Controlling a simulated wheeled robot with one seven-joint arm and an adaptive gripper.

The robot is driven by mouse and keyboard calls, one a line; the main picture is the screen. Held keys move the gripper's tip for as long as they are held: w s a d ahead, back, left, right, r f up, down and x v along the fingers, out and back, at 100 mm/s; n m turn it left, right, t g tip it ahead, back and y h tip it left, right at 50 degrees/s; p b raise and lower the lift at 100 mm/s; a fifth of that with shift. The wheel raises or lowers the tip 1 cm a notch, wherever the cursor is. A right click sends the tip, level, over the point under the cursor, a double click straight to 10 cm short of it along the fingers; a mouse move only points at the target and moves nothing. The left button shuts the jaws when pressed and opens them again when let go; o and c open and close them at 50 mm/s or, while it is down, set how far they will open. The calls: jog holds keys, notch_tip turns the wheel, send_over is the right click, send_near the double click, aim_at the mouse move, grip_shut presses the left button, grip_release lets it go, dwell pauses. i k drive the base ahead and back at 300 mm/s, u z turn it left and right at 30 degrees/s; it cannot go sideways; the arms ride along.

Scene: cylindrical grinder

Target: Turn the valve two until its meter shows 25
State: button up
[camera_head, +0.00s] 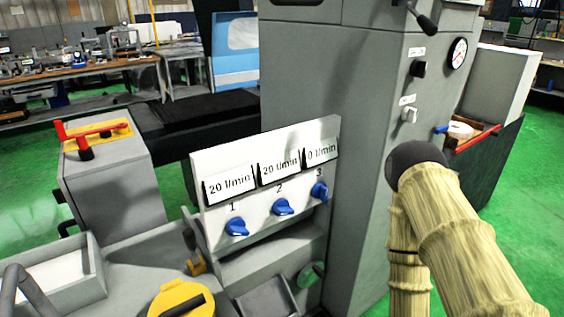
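Valve two (283,207) is a blue knob on the white panel (215,165), under the number 2. Its meter (279,170) reads 20 l/min. Valve one (237,228), on its left, is a similar blue knob with a meter (229,184) reading 20 l/min. Valve three (319,191), on its right, has a meter (320,152) reading 0 l/min. Nothing covers the three knobs. My arm, in a beige sleeve, shows at the right, apart from the panel. I do not see my gripper.
The tall grey machine cabinet (350,120) stands behind and right of the panel. A grey box with a red handle (88,133) is at the left. A yellow round part (181,300) and a white tray (60,278) lie in front. The space before the knobs looks clear.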

aim_at(281, 207)
jog(key=z, duration=1.1)
jog(key=k, duration=0.85)
jog(key=u, duration=1.15)
jog(key=i, duration=0.5)
jog(key=u, duration=0.05)
